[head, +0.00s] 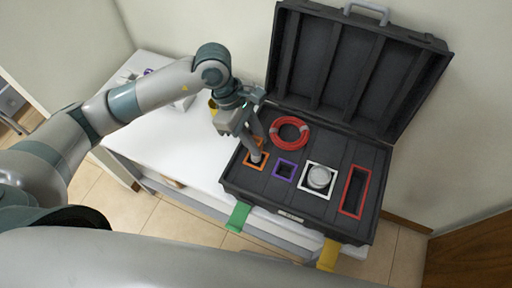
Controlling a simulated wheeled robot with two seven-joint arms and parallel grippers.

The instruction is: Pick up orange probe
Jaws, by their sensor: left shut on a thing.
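My left gripper (257,150) points down into the left end of the open black case, at the orange-framed slot (247,163). Its fingers are shut on a small greyish piece at this slot, which I take to be the orange probe (256,159). The fingers hide most of the probe, and I cannot tell whether it is lifted clear of the slot. My right gripper is not in view.
The case (325,221) also holds a red coiled cable (290,132), an empty purple-framed slot (285,169), a white-framed slot with a round jar (319,177) and an empty red-framed slot (355,191). Its raised lid (351,66) stands behind. White table (160,128) left.

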